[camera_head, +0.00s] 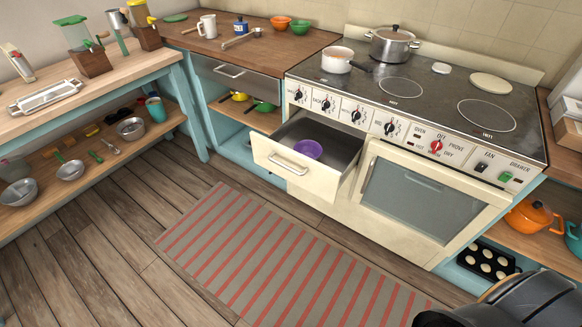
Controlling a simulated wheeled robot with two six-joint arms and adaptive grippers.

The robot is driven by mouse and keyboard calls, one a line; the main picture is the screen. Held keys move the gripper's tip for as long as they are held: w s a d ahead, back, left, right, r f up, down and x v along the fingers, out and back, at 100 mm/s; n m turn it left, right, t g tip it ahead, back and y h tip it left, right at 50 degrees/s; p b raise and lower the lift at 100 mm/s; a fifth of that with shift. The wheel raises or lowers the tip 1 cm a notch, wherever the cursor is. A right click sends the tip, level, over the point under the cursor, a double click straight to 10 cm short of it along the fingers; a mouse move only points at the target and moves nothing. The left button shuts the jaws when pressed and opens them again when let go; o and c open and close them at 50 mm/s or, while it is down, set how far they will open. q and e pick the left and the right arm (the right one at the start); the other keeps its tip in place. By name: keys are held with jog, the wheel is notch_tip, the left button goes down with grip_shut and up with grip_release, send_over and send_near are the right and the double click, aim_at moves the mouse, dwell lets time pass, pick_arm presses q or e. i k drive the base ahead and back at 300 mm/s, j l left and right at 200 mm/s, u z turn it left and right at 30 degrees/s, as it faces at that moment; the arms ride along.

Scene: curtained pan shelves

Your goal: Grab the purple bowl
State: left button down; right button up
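The purple bowl (308,149) sits inside an open cream drawer (312,181) below the left part of the stove. The drawer is pulled out and its dark inside shows, with the bowl near the drawer's front wall. The drawer's front has a metal handle. A dark grey and black part of my own arm shows at the bottom right corner, well away from the bowl. Neither gripper's fingers show in this view.
The stove (430,110) carries a white saucepan (337,59) and a steel pot (392,45). A striped rug (290,262) lies on the floor before the drawer. A wooden bench (120,75) stands at left. Floor space before the drawer is clear.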

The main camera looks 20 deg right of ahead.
aim_at(312, 149)
jog(key=i+j, duration=0.65)
jog(key=i+j+z, duration=0.15)
jog(key=z, duration=0.35)
jog(key=i+j+z, duration=0.2)
jog(key=z, duration=0.3)
jog(key=j, duration=0.1)
